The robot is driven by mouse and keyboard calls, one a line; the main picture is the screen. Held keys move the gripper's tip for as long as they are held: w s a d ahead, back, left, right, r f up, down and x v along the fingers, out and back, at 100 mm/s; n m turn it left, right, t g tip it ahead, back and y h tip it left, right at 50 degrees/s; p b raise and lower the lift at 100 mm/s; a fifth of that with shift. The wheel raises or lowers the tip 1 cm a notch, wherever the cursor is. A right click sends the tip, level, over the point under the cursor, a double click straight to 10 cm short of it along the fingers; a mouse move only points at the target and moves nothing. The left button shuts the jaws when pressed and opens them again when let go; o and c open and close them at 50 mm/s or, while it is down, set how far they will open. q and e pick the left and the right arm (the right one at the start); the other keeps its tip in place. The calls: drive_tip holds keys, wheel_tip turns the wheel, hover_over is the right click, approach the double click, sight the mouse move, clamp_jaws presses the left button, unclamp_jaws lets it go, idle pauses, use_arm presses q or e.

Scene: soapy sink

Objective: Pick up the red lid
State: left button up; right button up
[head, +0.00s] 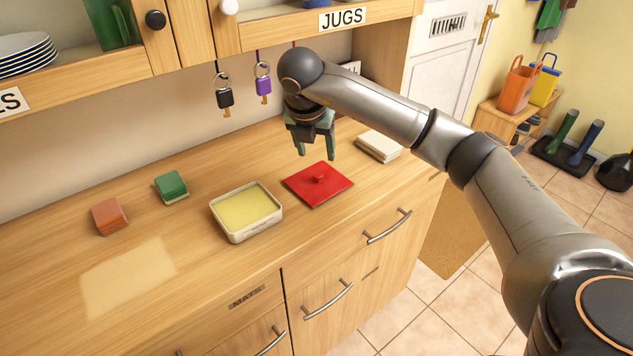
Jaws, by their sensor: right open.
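The red lid (318,184) is a flat square with a round knob in its middle. It lies on the wooden counter, just right of a cream container with a yellow inside. My right gripper (315,154) points down above and behind the lid's knob, with its greenish fingers apart and nothing between them. It looks clear of the lid, though the exact height is hard to judge. My left gripper is not in view.
The cream container (246,233) stands left of the lid. A green sponge (172,186) and an orange sponge (109,215) sit further left. A pale folded stack (378,145) lies behind right. Keys (224,95) hang below the cupboards. The counter's front left is clear.

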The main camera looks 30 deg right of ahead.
sight(317, 175)
drive_tip(key=x, duration=0.2)
drive_tip(key=shift+w+f, duration=0.1)
drive_tip(key=shift+f, duration=0.3)
drive_tip(key=x, duration=0.4)
drive_tip(key=shift+s+a+f+p, duration=0.25)
drive_tip(key=shift+s+f+p, duration=0.05)
drive_tip(key=shift+f, duration=0.05)
drive_tip(key=shift+w+d+f, duration=0.1)
drive_tip(key=shift+w+f, duration=0.05)
drive_tip(key=shift+f, duration=0.25)
clamp_jaws()
